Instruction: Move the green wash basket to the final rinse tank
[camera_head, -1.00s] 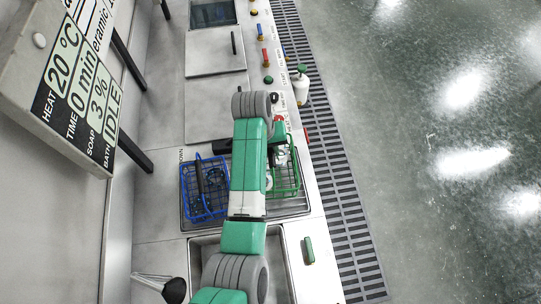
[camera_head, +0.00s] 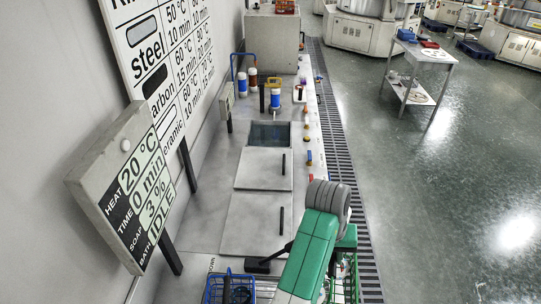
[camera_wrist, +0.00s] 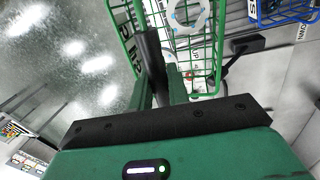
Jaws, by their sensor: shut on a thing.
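The green wash basket (camera_head: 344,288) is a wire basket at the bottom edge of the head view, partly hidden by my arm. In the wrist view its green wires (camera_wrist: 215,60) fill the upper middle, with a pale ring-shaped part inside. My gripper (camera_wrist: 158,85) is shut on the basket's dark upright handle (camera_wrist: 152,55). Whether the basket hangs clear of the surface below, I cannot tell. At the bench's far end is an open tank with water (camera_head: 268,133); no label on it is readable, so I cannot confirm it as the final rinse tank.
A blue wire basket (camera_head: 230,289) stands left of the green one. Two closed lids with dark handles, a near lid (camera_head: 255,224) and a farther lid (camera_head: 262,168), lie before the open tank. Bottles and knobs line the bench. A display box (camera_head: 128,185) overhangs the left.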

